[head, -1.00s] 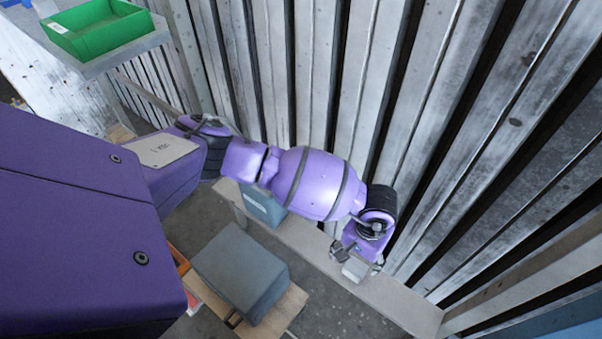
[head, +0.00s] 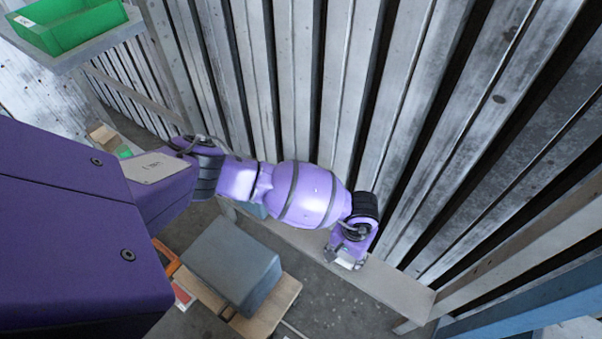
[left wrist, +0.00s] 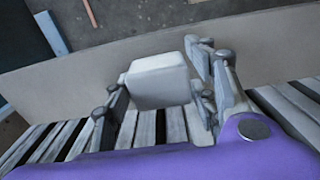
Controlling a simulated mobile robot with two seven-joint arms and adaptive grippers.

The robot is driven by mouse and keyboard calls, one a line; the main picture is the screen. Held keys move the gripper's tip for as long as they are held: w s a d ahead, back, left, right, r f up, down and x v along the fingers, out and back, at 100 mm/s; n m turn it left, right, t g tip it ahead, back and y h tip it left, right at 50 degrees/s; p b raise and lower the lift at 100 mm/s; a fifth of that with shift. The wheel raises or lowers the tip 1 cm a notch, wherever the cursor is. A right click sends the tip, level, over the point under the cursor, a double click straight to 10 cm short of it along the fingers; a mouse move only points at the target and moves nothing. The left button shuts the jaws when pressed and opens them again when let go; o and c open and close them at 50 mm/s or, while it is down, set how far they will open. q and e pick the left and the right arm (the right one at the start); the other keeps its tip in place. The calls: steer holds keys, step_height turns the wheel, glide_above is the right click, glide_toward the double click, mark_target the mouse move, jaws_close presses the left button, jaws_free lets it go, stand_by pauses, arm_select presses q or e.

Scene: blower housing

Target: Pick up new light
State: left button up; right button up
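A white block-shaped thing (left wrist: 158,82), which I take to be the new light, is between the fingers of my left gripper (left wrist: 160,78) in the left wrist view. In the head view the white block (head: 345,263) is mostly hidden under my left gripper (head: 345,258), over the beige bench (head: 395,290). I cannot tell whether the block rests on the bench or is clear of it. My right gripper is not in view.
A ribbed metal wall (head: 300,90) stands right behind the bench. A grey box (head: 230,262) sits on a wooden support nearer me. A blue box on the bench is partly hidden by my arm. A green bin (head: 70,25) stands on a shelf at the upper left.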

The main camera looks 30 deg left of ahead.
arm_select(q)
steer(key=shift+w+r, duration=0.1)
steer(key=shift+w, duration=0.05)
steer(key=c, duration=0.7)
steer(key=shift+r, duration=0.15)
